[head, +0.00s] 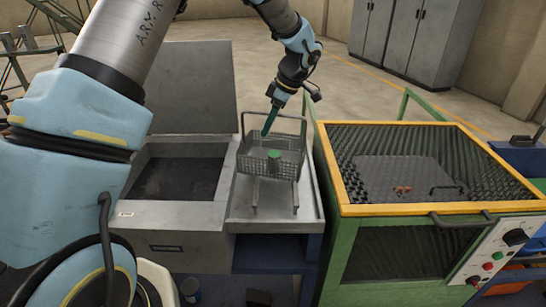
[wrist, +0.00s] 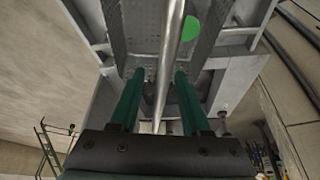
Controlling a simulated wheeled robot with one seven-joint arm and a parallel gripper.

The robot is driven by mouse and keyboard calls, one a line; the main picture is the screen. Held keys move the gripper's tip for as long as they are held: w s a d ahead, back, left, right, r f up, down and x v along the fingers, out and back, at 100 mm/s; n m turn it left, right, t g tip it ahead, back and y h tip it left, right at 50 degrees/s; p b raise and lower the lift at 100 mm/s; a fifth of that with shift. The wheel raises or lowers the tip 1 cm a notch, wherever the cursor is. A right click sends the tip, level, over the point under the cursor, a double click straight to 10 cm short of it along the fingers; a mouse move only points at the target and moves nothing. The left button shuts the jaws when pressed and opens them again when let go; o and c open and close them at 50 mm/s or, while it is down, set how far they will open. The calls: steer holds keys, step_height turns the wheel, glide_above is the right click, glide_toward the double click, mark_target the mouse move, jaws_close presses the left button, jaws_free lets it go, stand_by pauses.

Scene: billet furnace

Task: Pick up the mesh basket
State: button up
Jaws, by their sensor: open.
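The mesh basket (head: 286,168) is a grey wire-mesh box with an upright arched handle (head: 262,113). It stands on a grey metal top, with a small green item (head: 275,154) in it. My gripper (head: 267,132) points down over the basket at its handle. In the wrist view, my gripper (wrist: 160,73) is open, with two teal fingers apart. A shiny metal bar (wrist: 171,55), which looks like the handle, runs between the fingers. Whether it touches either finger is unclear. The mesh basket (wrist: 145,35) and a green round patch (wrist: 190,28) show beyond the fingertips.
Left of the basket is an open-lidded grey tank (head: 180,215) with a dark interior. Close on the right stands a green and yellow machine (head: 435,207) with a mesh top and control knobs. Grey cabinets (head: 417,35) stand behind, across open floor.

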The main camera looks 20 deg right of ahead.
steer(key=shift+f+b, duration=0.15)
steer(key=shift+b, duration=0.2)
stand_by(0.4)
jaws_close()
stand_by(1.3)
